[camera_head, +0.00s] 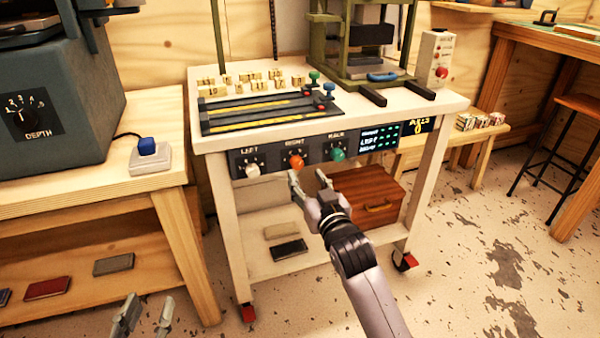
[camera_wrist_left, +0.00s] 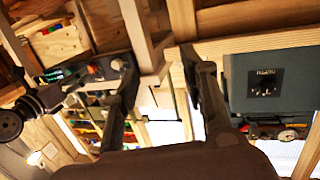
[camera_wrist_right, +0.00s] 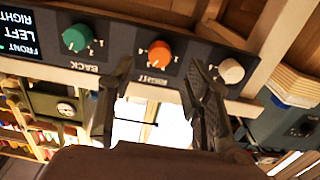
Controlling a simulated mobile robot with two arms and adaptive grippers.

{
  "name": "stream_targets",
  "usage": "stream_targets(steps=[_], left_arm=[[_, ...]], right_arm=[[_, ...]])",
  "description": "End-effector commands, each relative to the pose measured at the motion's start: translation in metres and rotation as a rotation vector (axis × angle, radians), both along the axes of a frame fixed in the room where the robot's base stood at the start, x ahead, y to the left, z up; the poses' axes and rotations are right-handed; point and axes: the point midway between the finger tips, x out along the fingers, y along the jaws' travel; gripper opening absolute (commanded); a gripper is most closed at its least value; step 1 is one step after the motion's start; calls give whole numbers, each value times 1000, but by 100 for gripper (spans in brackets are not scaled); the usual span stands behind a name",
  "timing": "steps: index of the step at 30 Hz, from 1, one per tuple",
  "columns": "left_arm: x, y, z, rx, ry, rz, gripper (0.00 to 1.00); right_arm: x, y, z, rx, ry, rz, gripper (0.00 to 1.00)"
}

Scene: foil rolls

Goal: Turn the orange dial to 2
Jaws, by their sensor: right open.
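The orange dial (camera_head: 296,161), labelled RIGHT, sits on the dark front panel of the white table, between a white dial (camera_head: 252,170) labelled LEFT and a green dial (camera_head: 338,154) labelled BACK. My right gripper (camera_head: 308,176) is open just below and in front of the orange dial, apart from it. In the right wrist view the orange dial (camera_wrist_right: 160,51) shows upside down, above and between the open fingers (camera_wrist_right: 155,85). The number it points to is too small to tell. My left gripper (camera_head: 143,310) is open and empty at the lower left, far from the panel.
A small display (camera_head: 380,138) is right of the green dial. A brown wooden case (camera_head: 368,195) stands on the shelf below the panel. A blue-grey machine with a DEPTH dial (camera_head: 22,117) is on the left bench. Floor in front is free.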

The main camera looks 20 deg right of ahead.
Motion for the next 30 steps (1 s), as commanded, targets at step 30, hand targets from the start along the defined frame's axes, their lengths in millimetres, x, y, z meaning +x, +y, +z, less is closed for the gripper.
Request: stream_targets(steps=[30], left_arm=[[2, -9, 60, -83, -318, -19, 40]], right_arm=[[53, 2, 0, 0, 1, 0, 32]])
